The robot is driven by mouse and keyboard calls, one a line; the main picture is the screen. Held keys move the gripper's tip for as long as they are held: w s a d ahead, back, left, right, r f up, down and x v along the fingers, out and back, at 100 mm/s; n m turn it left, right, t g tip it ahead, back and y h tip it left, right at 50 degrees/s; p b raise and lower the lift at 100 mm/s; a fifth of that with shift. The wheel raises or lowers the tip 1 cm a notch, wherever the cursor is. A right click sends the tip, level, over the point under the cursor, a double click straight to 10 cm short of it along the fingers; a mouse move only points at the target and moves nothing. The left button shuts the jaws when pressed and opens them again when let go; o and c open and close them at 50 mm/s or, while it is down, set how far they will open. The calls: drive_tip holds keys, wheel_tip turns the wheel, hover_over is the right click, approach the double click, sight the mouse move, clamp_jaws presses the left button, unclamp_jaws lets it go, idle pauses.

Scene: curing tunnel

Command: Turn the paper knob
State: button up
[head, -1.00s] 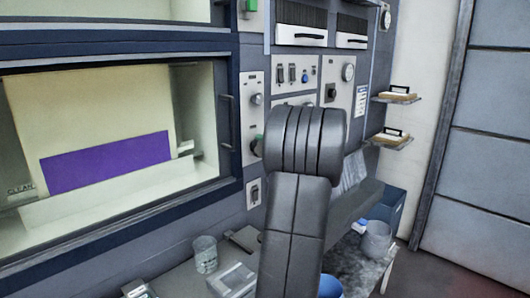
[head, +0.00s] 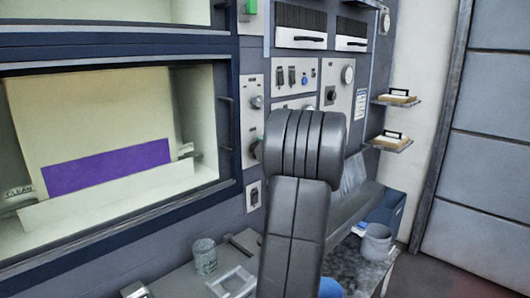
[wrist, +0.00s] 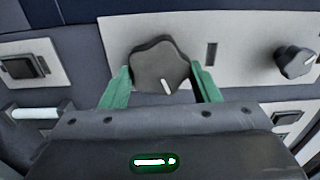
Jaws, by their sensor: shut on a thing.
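The paper knob (wrist: 160,66) is a dark, lobed knob with a white pointer mark, on a light grey plate, in the wrist view. My gripper (wrist: 161,86) is shut on it, with one green finger at each side. The pointer slants down and slightly right in that view. A cream sheet with a purple band (head: 108,167) shows behind the window at the left. No lettering on the knob's plate is readable.
A second, smaller knob (wrist: 295,62) shares the plate, and it also shows in the head view (head: 257,101). A rocker switch (wrist: 24,67) sits on a separate plate. A window handle (head: 226,124) stands nearby.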

drive_tip(key=o, duration=1)
drive_tip(key=b+v, duration=0.3)
drive_tip(key=v, duration=1.1)
drive_tip(key=shift+w, duration=0.1)
drive_tip(key=p+x, duration=0.3)
drive_tip(key=x, duration=1.1)
